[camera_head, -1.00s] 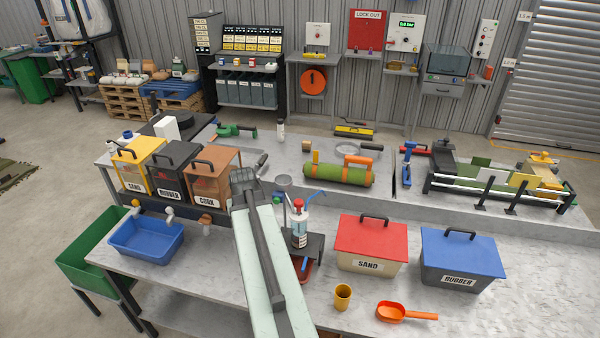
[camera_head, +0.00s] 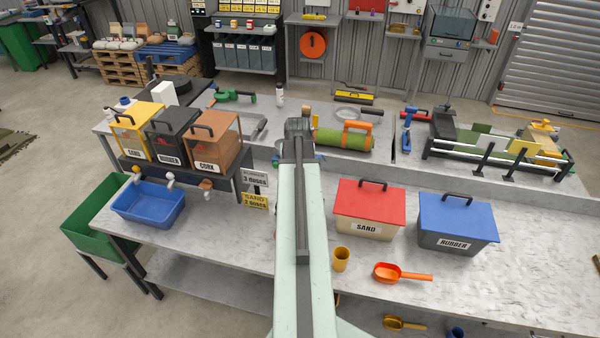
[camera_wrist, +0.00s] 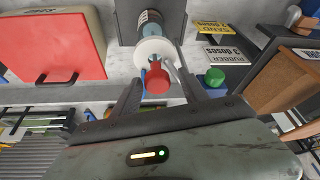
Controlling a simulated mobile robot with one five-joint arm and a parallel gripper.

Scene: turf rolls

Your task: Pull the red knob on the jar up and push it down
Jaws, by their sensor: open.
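The red knob (camera_wrist: 157,82) shows in the wrist view on top of the jar's white lid (camera_wrist: 154,50). The jar's dark body (camera_wrist: 150,20) has a pale label and is partly cut off at the top of that view. My gripper (camera_wrist: 158,88) is open, with one dark finger on each side of the red knob. I cannot tell whether either finger touches it. In the head view my arm hides the jar, the knob and the gripper.
A red-lidded sand box (camera_head: 369,206) and a blue-lidded rubber box (camera_head: 457,222) stand to the right. Dispensers and a blue basin (camera_head: 150,207) are left.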

